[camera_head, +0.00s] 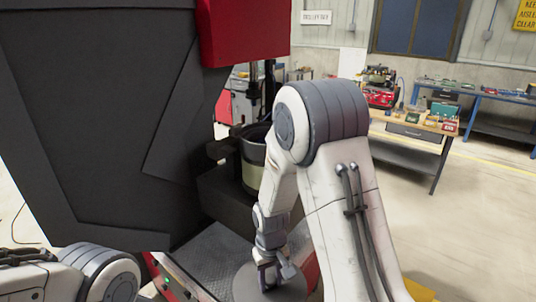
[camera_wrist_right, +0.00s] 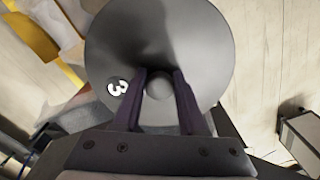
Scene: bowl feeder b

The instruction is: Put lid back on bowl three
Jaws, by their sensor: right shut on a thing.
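The lid is a grey round disc with a knob in its middle and a white "3" on a dark spot; it fills the upper middle of the right wrist view (camera_wrist_right: 200,45) and shows low in the head view (camera_head: 244,284). My right gripper (camera_wrist_right: 160,88) is shut on the lid's knob, one finger on each side. In the head view my right gripper (camera_head: 277,272) points down at the lid. A dark-rimmed bowl (camera_head: 252,172) with a pale green band stands behind my right arm, partly hidden by it; no number shows on it. My left gripper is out of view.
A large black panel (camera_head: 90,110) with a red block (camera_head: 243,32) fills the left. A dark ledge (camera_head: 222,196) lies under the bowl. A workbench (camera_head: 410,132) with parts stands at the back right. Open floor (camera_head: 480,210) lies to the right.

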